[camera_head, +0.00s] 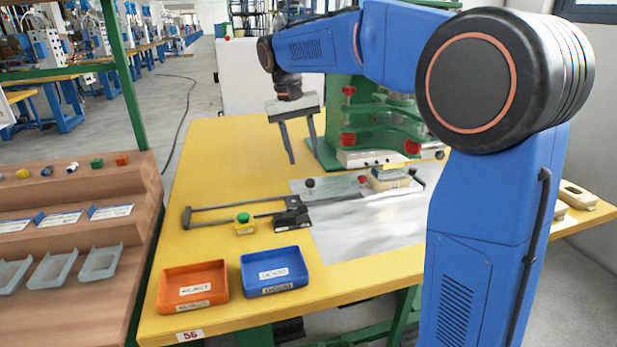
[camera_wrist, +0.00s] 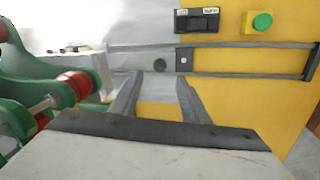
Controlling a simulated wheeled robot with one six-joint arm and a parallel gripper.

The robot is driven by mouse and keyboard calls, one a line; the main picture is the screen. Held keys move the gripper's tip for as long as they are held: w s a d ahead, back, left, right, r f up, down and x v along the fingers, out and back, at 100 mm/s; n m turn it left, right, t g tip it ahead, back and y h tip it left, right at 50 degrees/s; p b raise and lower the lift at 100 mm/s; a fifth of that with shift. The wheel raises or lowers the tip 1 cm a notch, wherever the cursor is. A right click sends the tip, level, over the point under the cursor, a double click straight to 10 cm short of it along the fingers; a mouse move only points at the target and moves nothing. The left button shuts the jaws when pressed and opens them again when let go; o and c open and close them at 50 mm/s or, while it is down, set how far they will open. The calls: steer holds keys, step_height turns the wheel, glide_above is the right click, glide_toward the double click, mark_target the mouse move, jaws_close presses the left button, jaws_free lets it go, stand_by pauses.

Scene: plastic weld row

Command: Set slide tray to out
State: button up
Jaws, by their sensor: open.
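The slide tray's grey rail frame (camera_head: 235,212) lies along the yellow table and runs right toward the green press; it also shows in the wrist view (camera_wrist: 245,72). A dark round knob (camera_head: 310,183) stands by the rails; in the wrist view the knob (camera_wrist: 184,61) sits on a grey plate between them. My gripper (camera_head: 303,150) is open and empty, above the table behind the rails, apart from the knob. In the wrist view its fingers (camera_wrist: 160,80) point toward the rails.
The green press (camera_head: 390,125) with red knobs stands right of my gripper. A black labelled box (camera_head: 292,214) and a green button (camera_head: 243,218) sit in front of the rails. Orange (camera_head: 193,287) and blue (camera_head: 274,271) bins stand at the front. The table's back left is clear.

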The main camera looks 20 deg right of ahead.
mark_target(309, 179)
steer(key=f, duration=0.2)
steer(key=d+f, duration=0.1)
steer(key=f, duration=0.5)
steer(key=shift+s+d, duration=0.15)
steer(key=shift+d, duration=0.15)
jaws_close()
